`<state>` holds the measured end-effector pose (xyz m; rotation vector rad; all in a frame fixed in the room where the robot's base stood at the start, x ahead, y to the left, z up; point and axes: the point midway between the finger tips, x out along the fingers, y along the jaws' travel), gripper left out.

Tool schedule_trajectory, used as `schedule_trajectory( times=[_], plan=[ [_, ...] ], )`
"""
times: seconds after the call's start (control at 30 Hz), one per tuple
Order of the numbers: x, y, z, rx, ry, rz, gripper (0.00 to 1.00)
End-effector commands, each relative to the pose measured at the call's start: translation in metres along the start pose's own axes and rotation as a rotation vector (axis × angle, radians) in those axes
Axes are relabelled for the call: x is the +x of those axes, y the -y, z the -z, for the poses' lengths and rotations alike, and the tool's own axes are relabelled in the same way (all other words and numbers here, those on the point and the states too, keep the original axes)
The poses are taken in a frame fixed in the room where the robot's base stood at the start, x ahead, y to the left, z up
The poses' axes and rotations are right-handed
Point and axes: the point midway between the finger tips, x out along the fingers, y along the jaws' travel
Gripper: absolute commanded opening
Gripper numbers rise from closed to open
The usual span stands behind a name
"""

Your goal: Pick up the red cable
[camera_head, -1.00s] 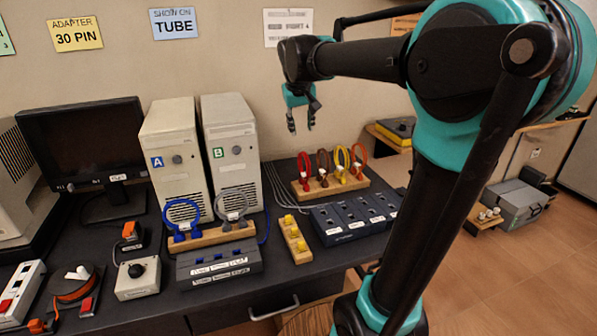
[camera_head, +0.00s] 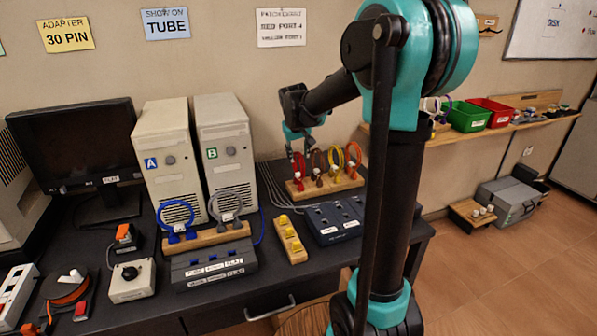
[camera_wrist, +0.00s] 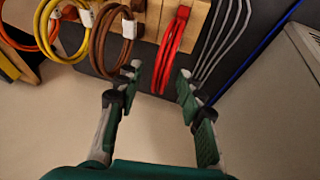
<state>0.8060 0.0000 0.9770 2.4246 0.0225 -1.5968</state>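The red cable (camera_head: 299,166) is a looped cable standing at the left end of a wooden holder on the desk. In the wrist view the red cable (camera_wrist: 171,48) hangs from its wooden block, between and ahead of the fingertips. My gripper (camera_head: 298,148) is just above and at the red cable in the head view. In the wrist view my gripper (camera_wrist: 158,82) is open, its fingers spread on either side of the red loop's end. I cannot tell whether a finger touches it. The wooden holder (camera_head: 325,186) also bears a brown cable (camera_wrist: 113,38), a yellow cable (camera_wrist: 62,40) and another reddish one.
Grey cables (camera_wrist: 222,40) run close beside the red one. Computer tower B (camera_head: 225,150) stands left of the holder. A dark switch box (camera_head: 335,222) and a wooden block with yellow plugs (camera_head: 290,239) sit in front.

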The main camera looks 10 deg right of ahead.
Motion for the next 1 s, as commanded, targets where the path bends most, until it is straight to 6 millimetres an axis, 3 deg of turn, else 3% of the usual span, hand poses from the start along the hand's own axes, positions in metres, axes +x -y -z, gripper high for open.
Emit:
schedule_trajectory(
  times=[0.1,0.37,0.67,1.0],
  plan=[
    [0.0101,-0.0001,0.0001,0.001,0.0,0.0,0.38],
    [0.0119,-0.0001,-0.0002,0.001,0.0,0.0,0.38],
    [0.0118,0.0,-0.0001,0.001,0.0,0.0,0.01],
    [0.0117,-0.0001,-0.0001,0.001,0.0,0.0,0.0]
  ],
)
